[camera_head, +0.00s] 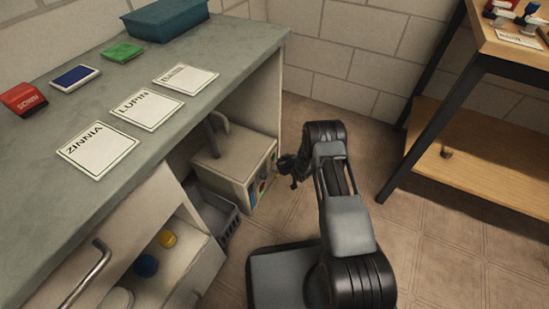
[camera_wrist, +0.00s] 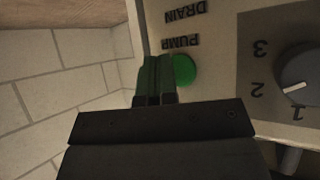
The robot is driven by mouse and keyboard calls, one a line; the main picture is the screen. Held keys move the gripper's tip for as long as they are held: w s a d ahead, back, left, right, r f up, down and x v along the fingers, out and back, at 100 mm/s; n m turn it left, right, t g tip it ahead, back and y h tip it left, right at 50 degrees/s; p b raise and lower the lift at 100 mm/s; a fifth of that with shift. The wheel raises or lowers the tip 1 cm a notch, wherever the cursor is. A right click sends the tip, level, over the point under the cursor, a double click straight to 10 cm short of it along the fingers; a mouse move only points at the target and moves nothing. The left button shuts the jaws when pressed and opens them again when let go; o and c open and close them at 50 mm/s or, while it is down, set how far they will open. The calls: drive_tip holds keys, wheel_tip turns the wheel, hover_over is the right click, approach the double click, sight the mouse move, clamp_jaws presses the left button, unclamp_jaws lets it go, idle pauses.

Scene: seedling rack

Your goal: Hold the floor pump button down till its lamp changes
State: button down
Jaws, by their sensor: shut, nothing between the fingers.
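The pump box (camera_head: 235,160) is a pale box standing low in the open bay under the bench, its control face towards my arm. In the wrist view its panel (camera_wrist: 216,45) shows upside-down PUMP and DRAIN labels and a green disc (camera_wrist: 184,70) by the PUMP label. I cannot tell whether this disc is the button or its lamp. My gripper (camera_wrist: 157,62) is shut and empty, its fingertips at the panel just left of the disc, covering its edge. The fingers look green-tinted. Contact is not clear. In the head view, my gripper (camera_head: 286,172) is beside the box front.
A dark dial (camera_wrist: 298,82) marked 1, 2, 3 sits right of the green disc. A grey crate (camera_head: 213,213) and an open drawer with bottles (camera_head: 146,266) stand nearer along the bench. A black-legged wooden table (camera_head: 480,150) is at right; the floor between is clear.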

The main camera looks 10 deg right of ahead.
drive_tip(key=shift+w+a, duration=0.1)
drive_tip(key=shift+a, duration=0.05)
idle(0.7)
drive_tip(key=shift+w+a+b, duration=0.15)
drive_tip(key=shift+a+b, duration=0.1)
drive_tip(key=shift+b, duration=0.05)
drive_tip(key=shift+w+a+b, duration=0.25)
drive_tip(key=shift+a+b, duration=0.05)
drive_tip(key=shift+a, duration=0.05)
idle(2.0)
drive_tip(key=shift+s+d, duration=0.1)
drive_tip(key=shift+d, duration=0.05)
drive_tip(key=shift+s+d, duration=0.4)
drive_tip(key=shift+d, duration=0.15)
drive_tip(key=shift+s+d+p, duration=0.35)
drive_tip(key=shift+s+d, duration=0.4)
drive_tip(key=shift+d, duration=0.3)
drive_tip(key=shift+s+d+p, duration=0.35)
drive_tip(key=shift+s+d, duration=0.4)
drive_tip(key=shift+d, duration=0.25)
